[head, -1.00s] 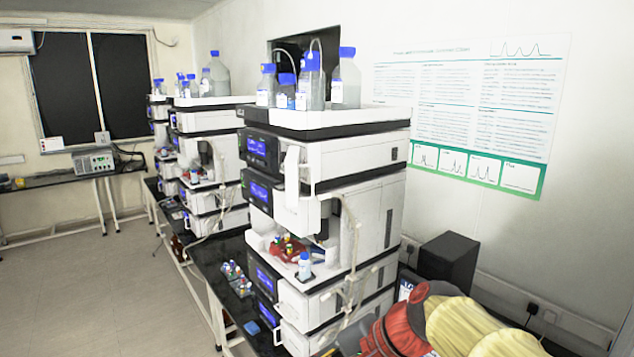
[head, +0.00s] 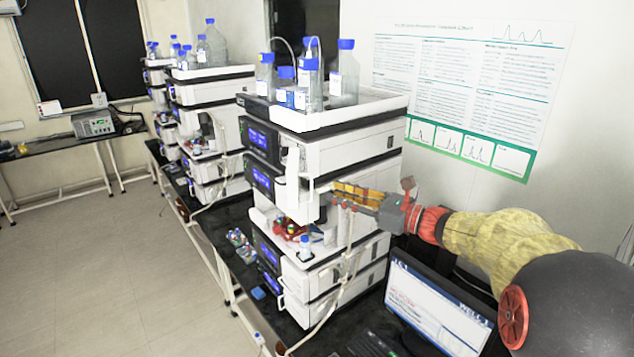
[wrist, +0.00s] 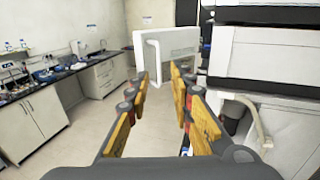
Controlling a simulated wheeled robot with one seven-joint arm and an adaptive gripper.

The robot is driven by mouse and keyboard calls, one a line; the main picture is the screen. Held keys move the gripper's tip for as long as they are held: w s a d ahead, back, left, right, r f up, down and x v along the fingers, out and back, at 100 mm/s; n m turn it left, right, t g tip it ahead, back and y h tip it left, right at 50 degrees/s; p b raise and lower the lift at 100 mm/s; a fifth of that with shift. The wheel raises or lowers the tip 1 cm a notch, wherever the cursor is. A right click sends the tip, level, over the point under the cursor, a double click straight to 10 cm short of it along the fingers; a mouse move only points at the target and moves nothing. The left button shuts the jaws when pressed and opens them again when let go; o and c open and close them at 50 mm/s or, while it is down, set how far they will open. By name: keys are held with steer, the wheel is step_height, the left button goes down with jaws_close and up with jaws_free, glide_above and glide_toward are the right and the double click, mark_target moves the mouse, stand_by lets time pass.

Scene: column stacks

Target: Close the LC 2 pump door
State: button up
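The nearest instrument stack (head: 350,155) stands on the dark bench in the head view. An open white door with a raised handle (head: 292,165) projects from its front at mid-height. In the wrist view this door (wrist: 180,42) stands swung out ahead, beyond the fingertips. My gripper (head: 334,191) reaches in from the right beside the stack, near the door's lower edge. In the wrist view my gripper (wrist: 161,76) has its yellow-padded fingers apart, with nothing between them. Touch between fingers and door cannot be told. No label naming the LC 2 unit is readable.
Bottles (head: 308,82) stand in the tray on top of the stack. More stacks (head: 212,120) stand behind left. Open floor (head: 110,270) lies left.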

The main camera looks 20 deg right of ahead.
steer(key=p+x, duration=0.1)
steer(key=x, duration=0.6)
steer(key=shift+s+f, duration=0.1)
steer(key=shift+c, duration=0.8)
steer(key=c, duration=0.4)
jaws_close()
